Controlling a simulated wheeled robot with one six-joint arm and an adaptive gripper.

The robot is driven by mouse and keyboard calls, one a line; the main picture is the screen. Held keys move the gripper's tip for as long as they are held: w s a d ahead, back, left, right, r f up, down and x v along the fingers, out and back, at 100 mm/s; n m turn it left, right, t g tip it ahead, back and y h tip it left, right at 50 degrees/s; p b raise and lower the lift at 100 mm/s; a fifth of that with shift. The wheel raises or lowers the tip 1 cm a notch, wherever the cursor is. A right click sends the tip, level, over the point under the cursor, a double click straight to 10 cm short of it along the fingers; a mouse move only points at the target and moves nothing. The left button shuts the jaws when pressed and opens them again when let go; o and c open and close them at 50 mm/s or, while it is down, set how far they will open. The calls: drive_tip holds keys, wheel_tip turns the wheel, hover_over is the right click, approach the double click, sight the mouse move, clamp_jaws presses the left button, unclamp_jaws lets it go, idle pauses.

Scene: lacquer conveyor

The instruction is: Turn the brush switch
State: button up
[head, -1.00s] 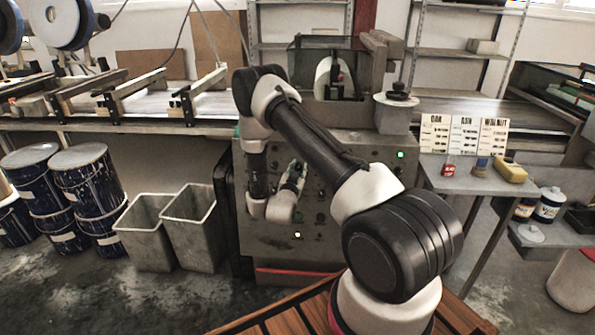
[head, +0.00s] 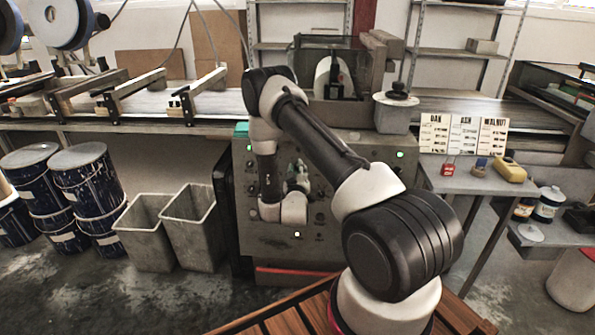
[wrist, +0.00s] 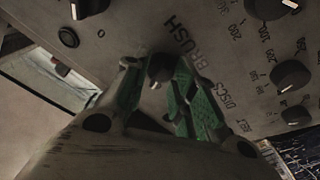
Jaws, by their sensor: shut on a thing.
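The brush switch is a small black knob (wrist: 160,68) under the printed word BRUSH on the grey control panel (wrist: 130,20), in the wrist view. My gripper (wrist: 158,78) has green fingers on both sides of this knob and is shut on it. The fingers hide part of the knob, and I cannot tell clearly which way it points. In the head view my gripper (head: 298,178) is at the front of the grey machine cabinet (head: 330,240), partly hidden by my arm.
Other black dials with numbered scales (wrist: 291,75) sit to the right, near the fingers. A round black button (wrist: 68,38) is at the left. In the head view, two grey bins (head: 190,228) stand left of the cabinet and a small table (head: 450,180) stands right.

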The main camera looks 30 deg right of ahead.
drive_tip(key=shift+n+y, duration=0.4)
drive_tip(key=shift+n, duration=0.8)
drive_tip(key=o, duration=1)
drive_tip(key=shift+s, duration=0.1)
drive_tip(key=v, duration=1.2)
drive_tip(key=shift+f, duration=0.2)
